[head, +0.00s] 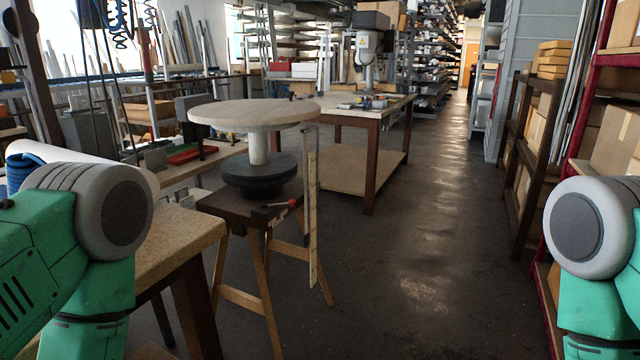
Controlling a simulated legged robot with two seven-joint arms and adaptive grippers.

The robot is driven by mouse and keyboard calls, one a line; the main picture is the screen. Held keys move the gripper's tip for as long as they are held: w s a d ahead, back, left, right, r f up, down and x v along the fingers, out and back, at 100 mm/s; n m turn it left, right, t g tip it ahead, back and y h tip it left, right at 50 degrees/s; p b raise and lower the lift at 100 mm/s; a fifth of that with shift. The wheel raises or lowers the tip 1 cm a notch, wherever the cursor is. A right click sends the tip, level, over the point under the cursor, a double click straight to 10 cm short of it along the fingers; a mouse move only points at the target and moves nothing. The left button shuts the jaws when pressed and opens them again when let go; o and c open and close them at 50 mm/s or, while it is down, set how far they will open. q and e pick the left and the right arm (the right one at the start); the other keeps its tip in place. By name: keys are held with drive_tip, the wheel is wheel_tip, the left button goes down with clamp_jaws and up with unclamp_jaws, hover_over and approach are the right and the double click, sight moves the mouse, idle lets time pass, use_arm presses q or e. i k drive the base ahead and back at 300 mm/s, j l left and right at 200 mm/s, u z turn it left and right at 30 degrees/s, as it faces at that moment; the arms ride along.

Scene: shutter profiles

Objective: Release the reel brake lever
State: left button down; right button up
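The reel shows a round pale wooden disc (250,111) on a white post (258,149), above a dark round base (258,178). It stands on a dark-topped wooden trestle (236,207). A small lever with a red knob (292,203) sticks out at the front right of the trestle top; it looks like the brake lever. A thin upright strip (312,222) stands just right of it. My green arms show at the left and right edges, apart from the reel. Neither gripper is in view.
A wooden worktable (165,240) stands at the left front, near my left arm. A bench (371,124) with a drill press (366,55) stands behind the reel. Shelves with cardboard boxes (615,140) line the right side. The dark floor (425,240) right of the trestle is clear.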

sight(292, 202)
drive_tip(key=i+z, duration=0.15)
drive_tip(key=i, duration=0.25)
drive_tip(key=i+j+z, duration=0.15)
drive_tip(key=i, duration=0.3)
drive_tip(key=i+j+z, duration=0.15)
drive_tip(key=i, duration=0.25)
drive_tip(key=i+j+z, duration=0.15)
drive_tip(key=i+j, duration=0.15)
drive_tip(key=i, duration=0.1)
